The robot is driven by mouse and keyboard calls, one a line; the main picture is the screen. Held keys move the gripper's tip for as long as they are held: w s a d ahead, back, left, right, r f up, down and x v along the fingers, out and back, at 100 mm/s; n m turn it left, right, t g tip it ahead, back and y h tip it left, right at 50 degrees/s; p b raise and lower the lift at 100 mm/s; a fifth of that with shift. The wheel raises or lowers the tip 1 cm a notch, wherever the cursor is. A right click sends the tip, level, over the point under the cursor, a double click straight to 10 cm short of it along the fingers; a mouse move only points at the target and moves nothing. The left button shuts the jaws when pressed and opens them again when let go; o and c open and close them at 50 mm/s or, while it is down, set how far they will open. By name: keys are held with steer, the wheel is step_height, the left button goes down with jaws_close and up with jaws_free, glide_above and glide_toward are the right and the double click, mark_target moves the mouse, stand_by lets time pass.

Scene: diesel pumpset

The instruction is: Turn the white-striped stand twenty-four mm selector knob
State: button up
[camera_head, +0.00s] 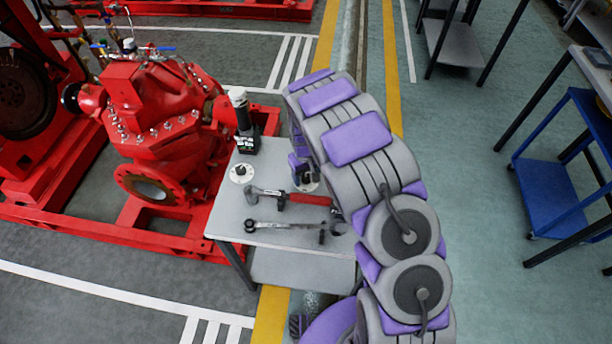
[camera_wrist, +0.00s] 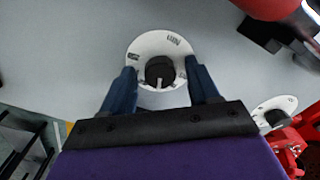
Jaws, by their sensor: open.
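A black selector knob (camera_wrist: 159,70) with a white stripe sits on a round white dial plate (camera_wrist: 146,46) on the small table. In the wrist view the stripe points toward the bottom of the picture. My gripper (camera_wrist: 161,77) is open, with one dark blue finger on each side of the knob. Gaps show between knob and fingers; I cannot tell how far the tips reach down. In the head view this dial (camera_head: 308,185) is partly hidden by my gripper (camera_head: 299,165). A second dial plate (camera_head: 241,173) with a black knob stands to its left.
A black device with a white top (camera_head: 243,120) stands at the back edge. A red pump (camera_head: 150,115) is left of the table. Open floor (camera_head: 480,240) lies to the right.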

steer(key=c, duration=1)
steer(key=shift+c, duration=0.2)
steer(key=shift+m+p, duration=0.3)
steer(key=shift+p, duration=0.05)
steer(key=m+p, duration=0.2)
steer(key=shift+r+m, duration=0.1)
steer(key=shift+m, duration=0.2)
steer(key=shift+m+p, duration=0.9)
steer(key=shift+m, duration=0.9)
steer(key=o, duration=1)
steer(key=shift+a, duration=0.1)
